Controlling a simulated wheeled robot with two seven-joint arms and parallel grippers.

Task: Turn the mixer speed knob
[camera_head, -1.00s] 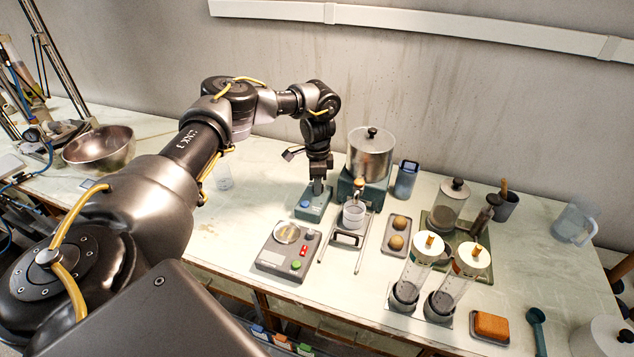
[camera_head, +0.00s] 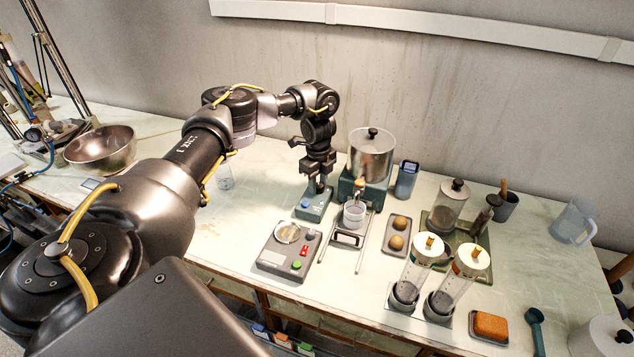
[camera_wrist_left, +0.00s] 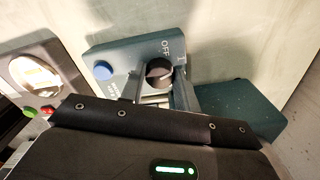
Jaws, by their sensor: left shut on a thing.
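The mixer speed knob (camera_wrist_left: 158,73) is a dark round knob on a blue-grey control box (camera_wrist_left: 113,58), with "OFF" lettering beside it and a blue button (camera_wrist_left: 102,70) at the other end. In the head view the control box (camera_head: 306,212) stands on the bench just left of the metal mixer pot (camera_head: 371,157) on its green base. My left gripper (camera_head: 316,190) points straight down over the box and hides the knob there. In the wrist view the fingers (camera_wrist_left: 158,84) are shut on the knob, one on each side. My right gripper is not in view.
A grey panel (camera_head: 271,264) with a round dial and red and green buttons lies in front. A small beaker (camera_head: 354,214) on a stand, a tray of two brown balls (camera_head: 387,247) and two clear cylinders are to the right. A metal bowl (camera_head: 84,157) sits far left.

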